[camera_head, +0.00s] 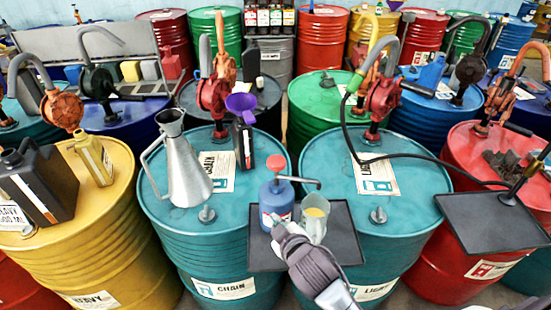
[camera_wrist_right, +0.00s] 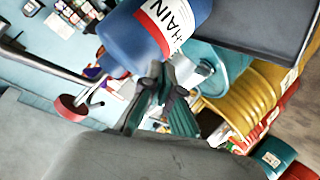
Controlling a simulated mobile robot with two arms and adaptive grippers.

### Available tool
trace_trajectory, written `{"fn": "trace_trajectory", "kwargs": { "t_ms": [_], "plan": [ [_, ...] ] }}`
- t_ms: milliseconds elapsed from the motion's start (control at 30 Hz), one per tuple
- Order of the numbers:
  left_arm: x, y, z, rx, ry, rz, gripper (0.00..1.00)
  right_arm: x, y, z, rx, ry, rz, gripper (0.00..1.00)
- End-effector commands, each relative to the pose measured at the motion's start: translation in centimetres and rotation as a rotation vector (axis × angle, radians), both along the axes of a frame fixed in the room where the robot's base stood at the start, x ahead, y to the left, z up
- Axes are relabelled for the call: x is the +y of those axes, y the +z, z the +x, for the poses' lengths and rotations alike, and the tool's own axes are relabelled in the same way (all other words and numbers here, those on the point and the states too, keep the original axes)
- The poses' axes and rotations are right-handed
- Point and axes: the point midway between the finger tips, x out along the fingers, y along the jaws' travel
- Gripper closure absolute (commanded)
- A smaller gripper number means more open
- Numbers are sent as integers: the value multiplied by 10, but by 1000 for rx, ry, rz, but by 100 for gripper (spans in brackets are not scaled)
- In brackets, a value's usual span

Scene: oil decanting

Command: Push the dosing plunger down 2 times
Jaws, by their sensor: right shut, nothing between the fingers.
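The blue dosing bottle (camera_head: 276,203) stands on a dark tray (camera_head: 345,240) between two teal drums. Its red plunger knob (camera_head: 278,163) sits above the collar on a visible stem, and a grey spout reaches right over a clear cup (camera_head: 314,224) with yellow liquid. My right gripper (camera_head: 281,227) is in front of the bottle, low near its base. In the right wrist view the bottle (camera_wrist_right: 128,48) with its CHAIN label and the red knob (camera_wrist_right: 72,108) show, tilted by the camera. The right fingers (camera_wrist_right: 165,98) are shut and empty. My left gripper is out of view.
A metal jug (camera_head: 180,165) and a dark bottle with a purple funnel (camera_head: 241,105) stand on the CHAIN drum (camera_head: 165,210). A black hose (camera_head: 420,155) crosses the LIGHT drum at right. Another dark tray (camera_head: 490,230) lies farther right.

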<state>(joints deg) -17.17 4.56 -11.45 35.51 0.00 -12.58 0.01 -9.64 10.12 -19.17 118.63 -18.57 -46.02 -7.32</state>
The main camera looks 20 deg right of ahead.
Motion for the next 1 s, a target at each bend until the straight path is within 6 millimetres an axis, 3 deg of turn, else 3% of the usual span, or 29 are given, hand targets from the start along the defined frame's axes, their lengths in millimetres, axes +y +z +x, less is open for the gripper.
{"fn": "trace_trajectory", "kwargs": {
  "t_ms": [100, 300, 467, 633, 733, 833, 933, 1000],
  "plan": [
    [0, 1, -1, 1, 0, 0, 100, 23, 47, 35, -200, 98, -85, 100],
    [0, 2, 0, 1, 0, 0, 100, 71, 126, 70, -541, 278, -255, 100],
    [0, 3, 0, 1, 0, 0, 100, 121, 189, 77, -836, 450, -423, 100],
    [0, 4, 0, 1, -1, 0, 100, 184, 242, 62, -1188, 693, -662, 100],
    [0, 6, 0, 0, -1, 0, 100, 223, 257, 43, -1421, 891, -854, 100],
    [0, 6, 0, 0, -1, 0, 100, 251, 252, 23, -1625, 1118, -1056, 100],
    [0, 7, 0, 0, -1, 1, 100, 261, 231, 11, -1782, 1372, -1268, 100],
    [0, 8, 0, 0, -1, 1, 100, 255, 212, 10, -1852, 1572, -1417, 100]
  ]
}}
